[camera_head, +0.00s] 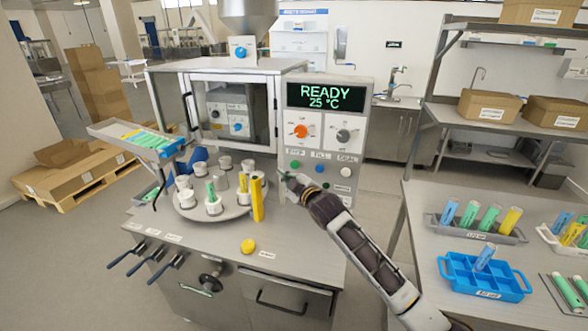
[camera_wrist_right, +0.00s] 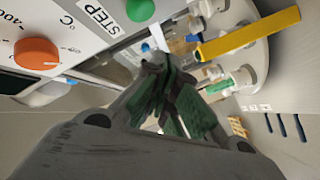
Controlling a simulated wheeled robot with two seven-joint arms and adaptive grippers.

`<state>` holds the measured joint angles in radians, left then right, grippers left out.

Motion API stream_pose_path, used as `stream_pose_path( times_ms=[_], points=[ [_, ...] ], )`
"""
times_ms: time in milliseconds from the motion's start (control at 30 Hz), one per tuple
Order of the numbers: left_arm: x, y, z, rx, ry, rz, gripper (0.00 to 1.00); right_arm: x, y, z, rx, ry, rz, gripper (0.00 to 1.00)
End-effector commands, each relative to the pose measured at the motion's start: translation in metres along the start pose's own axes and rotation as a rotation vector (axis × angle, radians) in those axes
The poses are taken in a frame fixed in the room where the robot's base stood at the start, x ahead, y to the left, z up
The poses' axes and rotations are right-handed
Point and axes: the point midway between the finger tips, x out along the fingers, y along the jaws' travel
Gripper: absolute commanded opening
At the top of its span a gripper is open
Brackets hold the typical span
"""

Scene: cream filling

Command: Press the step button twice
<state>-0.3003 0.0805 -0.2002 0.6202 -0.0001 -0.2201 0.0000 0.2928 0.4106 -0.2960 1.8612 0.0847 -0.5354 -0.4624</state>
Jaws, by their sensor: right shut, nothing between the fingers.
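The step button is the green button (camera_head: 295,164) on the front panel of the machine (camera_head: 328,130), under a small label. In the right wrist view it is the green button (camera_wrist_right: 140,9) beside the STEP label (camera_wrist_right: 100,15). My right gripper (camera_head: 287,178) is shut and empty, its tips just below and left of the button in the head view. In the wrist view the shut tips (camera_wrist_right: 154,62) appear below the button, and I see no contact. The display (camera_head: 325,96) reads READY 25 °C. My left gripper is not in view.
A round turntable (camera_head: 225,211) with white holders and a yellow bar (camera_head: 257,200) stands left of my right gripper. Blue (camera_head: 320,168) and white (camera_head: 346,172) buttons lie right of the green one. An orange knob (camera_head: 300,131) is above it. A right-hand table (camera_head: 430,205) carries tube racks.

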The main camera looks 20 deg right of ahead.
Motion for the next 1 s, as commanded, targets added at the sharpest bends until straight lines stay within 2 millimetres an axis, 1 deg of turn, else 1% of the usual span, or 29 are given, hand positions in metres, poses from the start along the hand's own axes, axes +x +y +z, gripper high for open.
stream_pose_path(
  times_ms=[133,433,667,1000],
  points=[
    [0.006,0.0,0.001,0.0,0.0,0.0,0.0,0.01,0.007,0.008,-0.001,0.0,0.002,0.0],
    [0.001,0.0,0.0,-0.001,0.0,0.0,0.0,0.025,0.018,0.017,-0.002,0.0,0.0,0.0],
    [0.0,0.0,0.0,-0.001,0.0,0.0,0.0,0.028,0.021,0.02,-0.001,0.001,0.0,0.0],
    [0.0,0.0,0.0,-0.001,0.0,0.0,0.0,0.028,0.02,0.02,0.0,0.0,0.0,0.0]
  ],
)
